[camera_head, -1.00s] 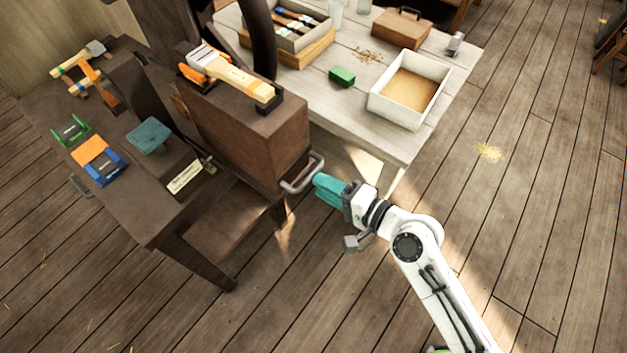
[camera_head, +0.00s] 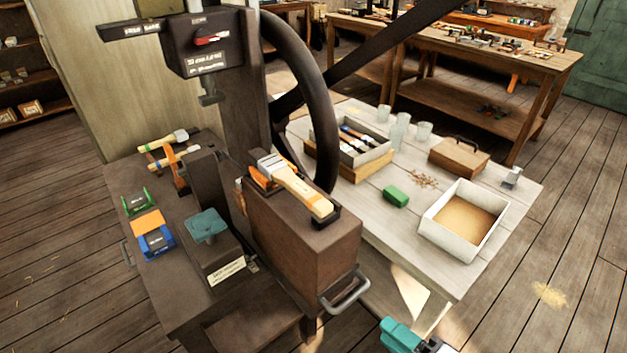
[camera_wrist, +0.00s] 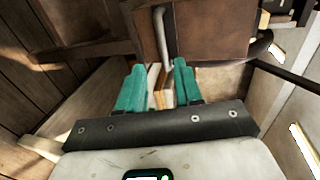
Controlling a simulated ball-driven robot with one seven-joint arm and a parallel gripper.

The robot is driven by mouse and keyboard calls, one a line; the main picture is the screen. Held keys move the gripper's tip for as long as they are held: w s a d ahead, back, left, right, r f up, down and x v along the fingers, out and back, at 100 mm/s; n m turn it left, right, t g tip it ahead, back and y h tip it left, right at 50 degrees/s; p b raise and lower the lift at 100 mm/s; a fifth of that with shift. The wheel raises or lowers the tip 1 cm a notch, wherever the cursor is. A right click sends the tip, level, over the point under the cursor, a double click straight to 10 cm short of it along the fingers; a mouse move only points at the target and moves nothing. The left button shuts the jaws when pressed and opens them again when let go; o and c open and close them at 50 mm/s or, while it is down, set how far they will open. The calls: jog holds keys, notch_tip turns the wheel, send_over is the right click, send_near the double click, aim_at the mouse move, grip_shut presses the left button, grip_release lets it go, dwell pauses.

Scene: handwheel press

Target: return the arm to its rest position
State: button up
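My gripper (camera_head: 398,336) shows at the bottom edge of the head view, with most of the arm out of frame. In the wrist view its two teal fingers (camera_wrist: 159,68) are apart, with nothing held between them. The grey bar handle (camera_head: 345,293) on the end of the brown box of the press (camera_head: 305,245) is just up and left of the fingers in the head view, with a gap between. The handle also shows in the wrist view (camera_wrist: 163,35), beyond the fingertips.
The pale table (camera_head: 440,280) stands right of the press, with a white box (camera_head: 436,228), a green block (camera_head: 396,196) and a brown case (camera_head: 459,157) on it. The dark handwheel (camera_head: 318,110) rises behind the brown box. Floor is open at lower right.

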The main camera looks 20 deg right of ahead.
jog(key=s+a+f+n+g, duration=0.2)
jog(key=s+f+n+g, duration=0.3)
jog(key=f+n+g, duration=0.4)
jog(key=s+d+n+g+h, duration=0.4)
jog(key=s+d+n+h, duration=0.1)
jog(key=s, duration=0.2)
jog(key=shift+s+g, duration=0.25)
jog(key=shift+g, duration=0.15)
jog(key=shift+a, duration=0.15)
